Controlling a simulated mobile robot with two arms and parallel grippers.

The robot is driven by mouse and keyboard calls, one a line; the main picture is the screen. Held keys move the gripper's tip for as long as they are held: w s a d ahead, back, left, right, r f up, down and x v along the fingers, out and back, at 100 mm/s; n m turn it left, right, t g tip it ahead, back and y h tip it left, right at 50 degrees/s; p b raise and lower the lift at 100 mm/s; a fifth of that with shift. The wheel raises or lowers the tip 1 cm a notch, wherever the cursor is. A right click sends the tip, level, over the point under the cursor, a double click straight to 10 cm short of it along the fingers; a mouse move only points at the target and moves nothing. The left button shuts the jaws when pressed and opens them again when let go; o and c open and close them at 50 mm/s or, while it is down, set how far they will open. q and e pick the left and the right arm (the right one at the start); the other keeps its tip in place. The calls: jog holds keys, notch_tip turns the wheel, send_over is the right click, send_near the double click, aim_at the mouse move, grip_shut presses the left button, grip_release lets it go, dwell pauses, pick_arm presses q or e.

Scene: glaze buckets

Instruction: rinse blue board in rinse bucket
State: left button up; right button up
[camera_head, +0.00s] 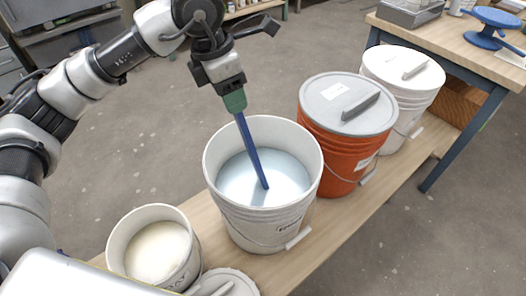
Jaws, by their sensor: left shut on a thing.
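My left gripper (233,92) is above the open white bucket (262,220) and points down. It is shut on the top end of a long, thin blue board (250,147). My right gripper is not in view.
A smaller open bucket (190,262) with cream-coloured contents stands front left. A lidded orange bucket (335,150) and a lidded white bucket (425,98) stand to the right on the same wooden bench (345,232). Another table (455,40) is at the back right.

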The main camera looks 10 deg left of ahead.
pick_arm(q)
jog(key=shift+a+r+p, duration=0.15)
jog(key=shift+r+p, duration=0.35)
jog(key=shift+r, duration=0.45)
jog(key=shift+s+a+r+p, duration=0.1)
jog(key=shift+r+p, duration=0.2)
jog(key=shift+r, duration=0.2)
jog(key=shift+s+a+r+p, duration=0.1)
jog(key=shift+r+p, duration=0.2)
jog(key=shift+r, duration=0.55)
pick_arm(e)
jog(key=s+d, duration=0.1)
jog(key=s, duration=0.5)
pick_arm(q)
jog(key=s+a+r+p, duration=0.1)
jog(key=a+r+p, duration=0.2)
jog(key=r+p, duration=0.8)
jog(key=shift+s+a+r, duration=0.15)
jog(key=shift+r, duration=2.7)
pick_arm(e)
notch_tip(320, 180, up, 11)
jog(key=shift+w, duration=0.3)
pick_arm(q)
notch_tip(320, 180, up, 5)
jog(key=p, duration=0.4)
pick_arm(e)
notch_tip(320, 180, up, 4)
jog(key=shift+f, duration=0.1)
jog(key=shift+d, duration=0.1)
